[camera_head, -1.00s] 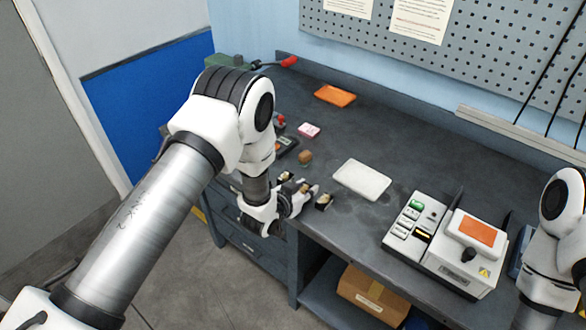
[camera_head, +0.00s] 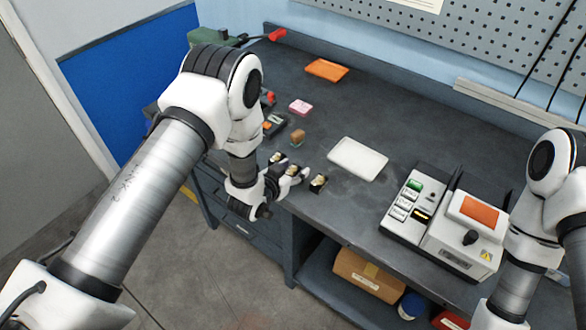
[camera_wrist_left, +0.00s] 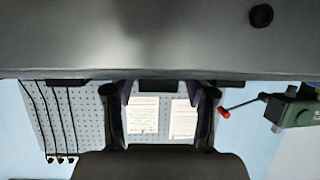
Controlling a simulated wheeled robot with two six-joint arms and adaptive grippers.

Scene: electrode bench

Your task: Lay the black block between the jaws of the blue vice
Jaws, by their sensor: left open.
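My left gripper (camera_head: 297,172) is open and empty at the front edge of the bench, left of the white tray. Its two spread fingers also show in the left wrist view (camera_wrist_left: 161,105), with nothing between them. I cannot make out the black block for certain; a dark item (camera_head: 275,123) with an orange patch lies behind the left gripper, partly hidden by the arm. No blue vice shows clearly; a bluish patch beside my right arm is mostly covered. My right gripper is out of view.
The dark bench (camera_head: 390,115) holds a white tray (camera_head: 357,158), a brown cube (camera_head: 298,137), a pink item (camera_head: 300,107), an orange item (camera_head: 327,70) and a white device (camera_head: 455,240). A green machine (camera_head: 212,37) with a red-ended lever stands at the back left. The bench middle is fairly clear.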

